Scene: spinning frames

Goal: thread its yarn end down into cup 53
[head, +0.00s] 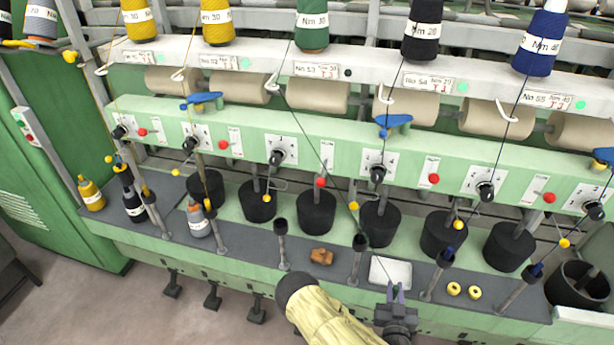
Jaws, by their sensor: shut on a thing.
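The green yarn cone (312,25) stands above the No 53 label (316,69). A thin dark yarn (322,160) runs from that station down and right toward my gripper (396,291). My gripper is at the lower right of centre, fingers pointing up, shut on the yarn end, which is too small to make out. The small dark cup (281,226) on a grey post seems to be cup 53, but no number shows on it. My gripper is well to its right and apart from it. Its opening looks dark, and I cannot see inside.
A similar post cup (360,242) stands close left of my gripper, another (446,257) to its right. A white tray (390,272) lies just behind my gripper. A brown object (321,257) and two yellow rings (464,290) lie on the grey shelf.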

